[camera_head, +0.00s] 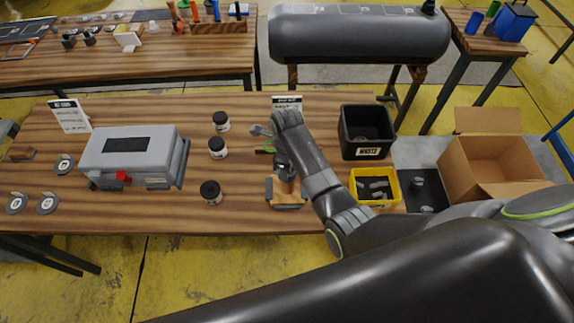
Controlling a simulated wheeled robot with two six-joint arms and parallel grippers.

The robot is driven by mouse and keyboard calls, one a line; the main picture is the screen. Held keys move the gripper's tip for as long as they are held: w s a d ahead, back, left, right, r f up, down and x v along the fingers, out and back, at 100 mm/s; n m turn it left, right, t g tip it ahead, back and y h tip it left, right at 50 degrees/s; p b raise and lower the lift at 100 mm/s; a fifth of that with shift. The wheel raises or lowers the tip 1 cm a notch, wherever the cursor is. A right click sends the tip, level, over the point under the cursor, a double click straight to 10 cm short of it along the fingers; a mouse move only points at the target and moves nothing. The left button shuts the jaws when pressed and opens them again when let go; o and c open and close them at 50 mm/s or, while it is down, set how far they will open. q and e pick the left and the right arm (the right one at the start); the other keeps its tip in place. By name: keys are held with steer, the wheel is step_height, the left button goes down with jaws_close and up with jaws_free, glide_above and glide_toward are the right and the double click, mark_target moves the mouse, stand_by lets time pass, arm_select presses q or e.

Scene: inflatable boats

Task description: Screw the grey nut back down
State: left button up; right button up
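My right arm comes in from the right and reaches over the middle of the wooden workbench (140,215). A grey upright part (284,172) stands on that base, partly behind my arm. I cannot make out the grey nut for sure; it may be hidden by my arm. A small green item (266,149) shows just below the gripper. The fingers are too small to tell whether they are open. My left gripper is out of view.
Dark jars (217,149) stand left of the fixture, beside a grey machine (132,155). A black bin (366,132), a yellow bin (374,187) and an open cardboard box (492,165) are at right. A grey boat tube (358,34) lies behind.

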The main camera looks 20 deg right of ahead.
steer(key=shift+m, duration=0.3)
steer(key=m, duration=0.5)
stand_by(0.4)
steer(key=o, duration=1.1)
steer(key=shift+c, duration=0.2)
steer(key=shift+r, duration=0.1)
steer(key=shift+r, duration=3.95)
